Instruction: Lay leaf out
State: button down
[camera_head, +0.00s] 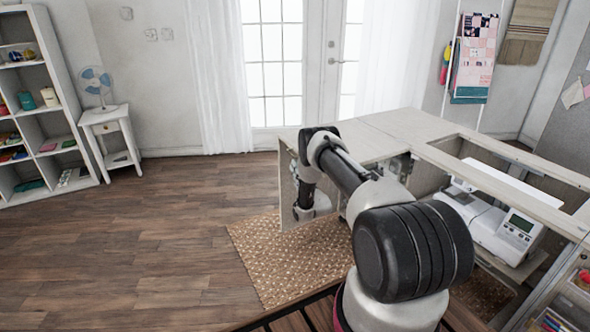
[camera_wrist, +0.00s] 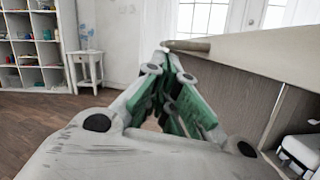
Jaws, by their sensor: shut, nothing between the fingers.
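The sewing cabinet has a pale wooden top (camera_head: 385,130). At its left end a pale upright panel (camera_head: 287,190) reaches down toward the floor; I cannot tell whether this is the leaf or a support. In the wrist view a pale board (camera_wrist: 260,50) runs in from the right at a slant, its near edge beside my fingertips. A grey-brown panel (camera_wrist: 295,115) stands below it. My gripper (camera_wrist: 166,52) is shut and empty, its tips at or near the board's left end; contact is unclear. In the head view my arm hides much of the cabinet's front, and my fingertips are not clear.
A white sewing machine (camera_head: 500,228) sits in the cabinet opening at right. A woven rug (camera_head: 285,265) lies on the floor. A shelf unit (camera_head: 45,110) and a small side table (camera_head: 112,135) with a fan stand at left. The wooden floor between is clear.

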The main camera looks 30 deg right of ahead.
jog(key=d+r+m+h, duration=0.1)
jog(key=d+r+m, duration=0.1)
jog(key=r, duration=1.2)
jog(key=d+r+m+h, duration=0.1)
jog(key=d+r+m, duration=0.2)
jog(key=r, duration=1.1)
jog(key=shift+r+m+g, duration=0.25)
jog(key=shift+m+g, duration=0.15)
jog(key=shift+m, duration=0.8)
jog(key=shift+w+f, duration=0.1)
